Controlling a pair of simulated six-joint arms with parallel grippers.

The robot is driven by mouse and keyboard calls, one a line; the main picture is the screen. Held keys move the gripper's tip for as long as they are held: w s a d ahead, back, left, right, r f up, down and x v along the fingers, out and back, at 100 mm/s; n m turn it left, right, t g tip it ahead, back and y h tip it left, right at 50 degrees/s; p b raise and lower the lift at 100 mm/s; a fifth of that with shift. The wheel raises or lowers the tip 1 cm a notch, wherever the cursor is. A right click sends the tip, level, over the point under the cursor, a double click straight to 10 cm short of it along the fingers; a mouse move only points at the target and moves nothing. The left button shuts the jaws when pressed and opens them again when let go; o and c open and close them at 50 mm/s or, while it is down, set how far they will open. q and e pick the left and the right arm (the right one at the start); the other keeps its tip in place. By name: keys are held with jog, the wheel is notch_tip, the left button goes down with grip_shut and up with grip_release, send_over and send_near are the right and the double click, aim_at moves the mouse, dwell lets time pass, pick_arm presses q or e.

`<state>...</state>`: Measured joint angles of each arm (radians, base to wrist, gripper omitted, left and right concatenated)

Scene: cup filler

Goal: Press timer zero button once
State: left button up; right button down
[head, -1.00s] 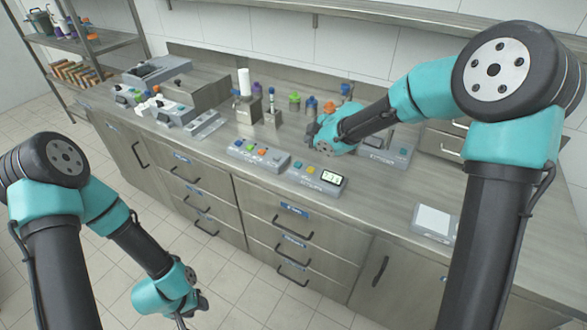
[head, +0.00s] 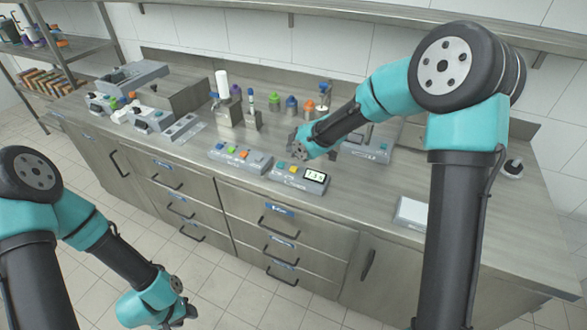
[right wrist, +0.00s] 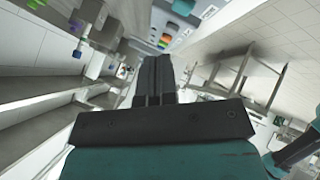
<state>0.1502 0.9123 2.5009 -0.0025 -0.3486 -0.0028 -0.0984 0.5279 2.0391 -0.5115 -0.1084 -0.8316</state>
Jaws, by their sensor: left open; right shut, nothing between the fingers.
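The timer (head: 298,181) is a grey box on the counter with a lit display (head: 315,176), a teal button (head: 281,167) and a yellow button (head: 293,170). The display seems to read about 7.3, and the button labels are too small to read. My right gripper (head: 293,146) is shut and empty, just above and behind the timer's button end. Its shut fingers show in the right wrist view (right wrist: 154,75). Whether they touch anything is unclear. My left gripper (head: 191,310) is open, low in front of the drawers and away from the timer.
A grey box with several coloured buttons (head: 240,157) sits left of the timer. Tube holders (head: 229,113) and capped bottles (head: 291,103) stand behind. A flat white-topped device (head: 411,212) lies to the right. The counter between it and the timer is clear.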

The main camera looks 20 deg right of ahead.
aim_at(293, 169)
jog(key=shift+f, duration=2.55)
jog(key=shift+f, duration=0.15)
jog(key=shift+f, duration=0.25)
jog(key=shift+f, duration=0.5)
dwell(0.8)
jog(key=shift+r, duration=0.95)
jog(key=shift+r, duration=0.1)
jog(key=shift+r, duration=2.4)
